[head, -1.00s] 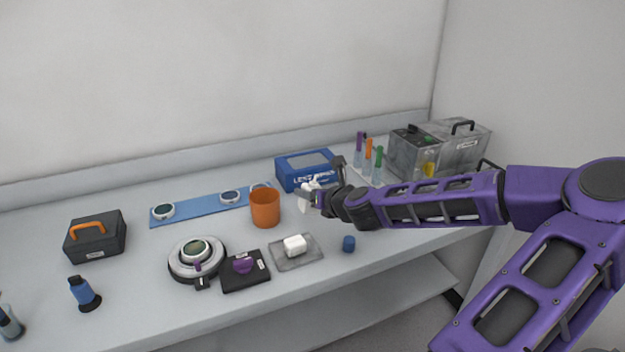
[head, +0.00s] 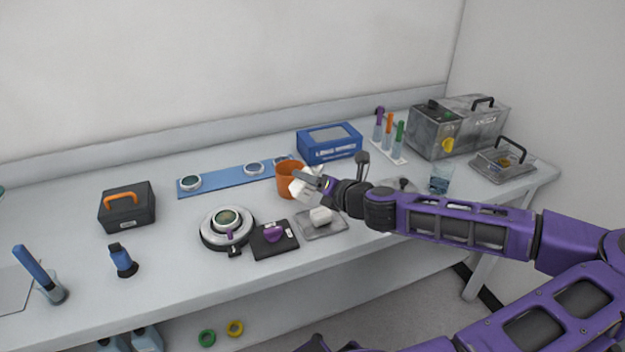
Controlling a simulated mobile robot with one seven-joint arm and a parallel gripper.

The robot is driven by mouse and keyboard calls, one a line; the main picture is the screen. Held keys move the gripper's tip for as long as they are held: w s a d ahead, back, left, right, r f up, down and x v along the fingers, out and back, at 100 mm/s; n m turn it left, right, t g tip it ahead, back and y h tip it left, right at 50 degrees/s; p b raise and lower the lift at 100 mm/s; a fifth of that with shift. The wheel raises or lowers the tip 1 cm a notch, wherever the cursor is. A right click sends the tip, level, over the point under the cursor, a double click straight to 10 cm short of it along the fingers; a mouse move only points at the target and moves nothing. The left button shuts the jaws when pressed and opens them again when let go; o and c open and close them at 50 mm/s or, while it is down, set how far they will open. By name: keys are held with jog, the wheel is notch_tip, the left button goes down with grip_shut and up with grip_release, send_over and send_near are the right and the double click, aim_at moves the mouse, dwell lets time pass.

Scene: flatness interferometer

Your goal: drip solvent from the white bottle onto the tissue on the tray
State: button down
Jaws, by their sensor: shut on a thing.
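My gripper (head: 314,183) is shut on the white bottle (head: 301,189) and holds it above the bench, in front of the orange cup as I see it. The bottle looks tilted, but its nozzle is too small to make out clearly. The white tissue (head: 320,215) is a folded pad lying on the flat grey tray (head: 333,229). The tray is below the bottle in the picture, a little to the right. No drops can be seen.
The orange cup (head: 284,178) stands behind the bottle. Left of the tray are a black pad with a purple knob (head: 273,233) and a round instrument (head: 211,238). A blue box (head: 330,143) stands behind. A glass beaker (head: 440,180) stands right, beyond my arm.

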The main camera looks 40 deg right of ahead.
aim_at(322, 165)
jog(key=f+m+b, duration=0.1)
jog(key=f+b, duration=0.1)
jog(key=b, duration=0.1)
jog(key=a+f+m+t+y+b, duration=0.1)
jog(key=f+m+b, duration=0.1)
jog(key=b, duration=0.1)
jog(key=shift+w+a, duration=0.1)
jog(key=shift+w, duration=0.05)
jog(key=shift+r+m+t+p, duration=0.3)
jog(key=shift+r+m+p, duration=0.1)
jog(key=shift+p, duration=0.1)
jog(key=shift+a+f+m+t+y+p, duration=0.15)
jog(key=shift+f+m+t+y+p, duration=0.25)
jog(key=shift+m, duration=0.75)
jog(key=shift+a+f+m+t+y+p, duration=0.15)
jog(key=shift+f+m+t, duration=0.4)
jog(key=shift+m, duration=0.6)
jog(key=shift+f, duration=0.1)
dwell(1.3)
